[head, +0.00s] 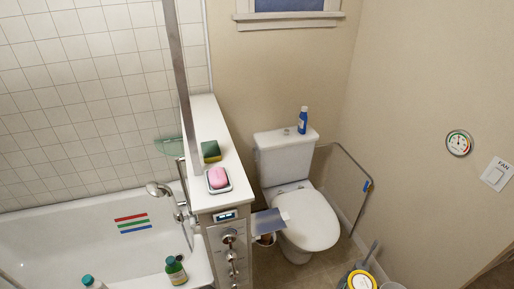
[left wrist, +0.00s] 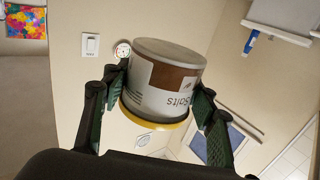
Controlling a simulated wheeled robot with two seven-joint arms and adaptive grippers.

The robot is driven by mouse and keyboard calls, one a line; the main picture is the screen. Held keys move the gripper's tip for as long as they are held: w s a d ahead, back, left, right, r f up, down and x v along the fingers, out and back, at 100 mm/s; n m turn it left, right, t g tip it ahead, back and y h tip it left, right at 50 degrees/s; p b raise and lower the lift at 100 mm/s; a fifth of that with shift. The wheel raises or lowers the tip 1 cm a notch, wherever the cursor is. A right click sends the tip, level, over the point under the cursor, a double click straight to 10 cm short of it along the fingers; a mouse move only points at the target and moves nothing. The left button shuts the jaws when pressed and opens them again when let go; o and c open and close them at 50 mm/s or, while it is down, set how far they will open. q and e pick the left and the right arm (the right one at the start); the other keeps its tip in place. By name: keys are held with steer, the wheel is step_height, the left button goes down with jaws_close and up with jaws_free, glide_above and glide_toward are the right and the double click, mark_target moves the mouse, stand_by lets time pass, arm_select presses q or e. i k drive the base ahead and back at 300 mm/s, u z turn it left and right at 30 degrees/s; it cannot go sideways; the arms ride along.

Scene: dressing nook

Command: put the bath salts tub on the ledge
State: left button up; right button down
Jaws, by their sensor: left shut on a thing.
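The bath salts tub (left wrist: 165,77) is a silver-grey and brown round tub with a yellow rim and a label reading "Salts", upside down in the left wrist view. My left gripper (left wrist: 162,88) is shut on it, with a green-padded finger on either side. In the head view the tub (head: 362,282) shows at the bottom edge, its yellow-rimmed white lid facing up; the rest is cut off. The ledge (head: 208,128) is the long white top beside the bathtub, left of the toilet. My right gripper is not in view.
On the ledge are a green-yellow sponge (head: 211,151) and pink soap (head: 218,177) on a dish. A glass screen post (head: 182,85) rises along its left edge. The toilet (head: 306,220), with a blue bottle (head: 303,120) on its cistern, stands between ledge and tub.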

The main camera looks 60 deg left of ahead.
mark_target(206, 133)
steer(key=z, duration=0.05)
steer(key=i, duration=1.9)
steer(key=u, duration=2.6)
